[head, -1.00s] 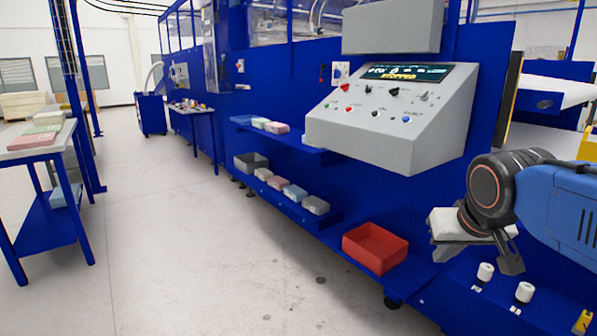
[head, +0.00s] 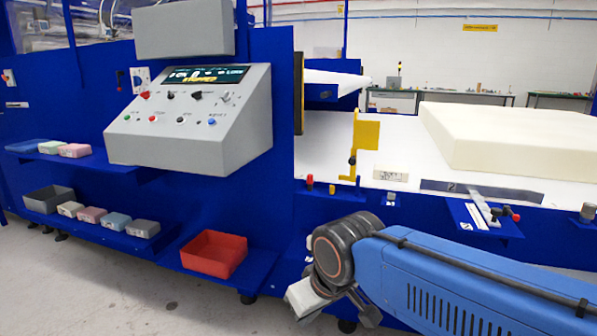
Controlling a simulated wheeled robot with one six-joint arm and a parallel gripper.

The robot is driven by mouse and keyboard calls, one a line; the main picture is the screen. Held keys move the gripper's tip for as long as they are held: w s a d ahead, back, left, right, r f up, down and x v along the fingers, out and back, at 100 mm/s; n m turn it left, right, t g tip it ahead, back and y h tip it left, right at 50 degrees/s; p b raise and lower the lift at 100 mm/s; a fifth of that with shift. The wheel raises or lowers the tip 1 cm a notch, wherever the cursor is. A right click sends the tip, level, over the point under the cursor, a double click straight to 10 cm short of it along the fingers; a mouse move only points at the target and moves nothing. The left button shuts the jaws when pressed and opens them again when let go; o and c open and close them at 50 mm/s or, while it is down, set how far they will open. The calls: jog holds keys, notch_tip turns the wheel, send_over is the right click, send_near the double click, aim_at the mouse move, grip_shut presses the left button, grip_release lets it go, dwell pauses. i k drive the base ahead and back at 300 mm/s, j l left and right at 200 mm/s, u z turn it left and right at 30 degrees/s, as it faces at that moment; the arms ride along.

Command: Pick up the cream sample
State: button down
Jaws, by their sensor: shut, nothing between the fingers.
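A cream sample (head: 70,209) lies on the lower blue shelf at the left, in a row between the grey bin and a pink sample (head: 91,214). A second pale, cream-looking block (head: 54,147) lies on the upper shelf between a blue and a pink one. My gripper (head: 335,306) is at the lower middle, below my blue arm, right of the red tray and well apart from both cream blocks. It is shut and empty; its fingertips are hard to make out behind my wrist.
A blue sample (head: 115,220) and a grey sample (head: 143,228) complete the lower row beside the dark grey bin (head: 48,199). A red tray (head: 214,255) sits on a low ledge. A control console (head: 190,115) juts out above the shelves. A large foam block (head: 510,140) lies at right.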

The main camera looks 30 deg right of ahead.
aim_at(386, 173)
jog(key=z, duration=1.4)
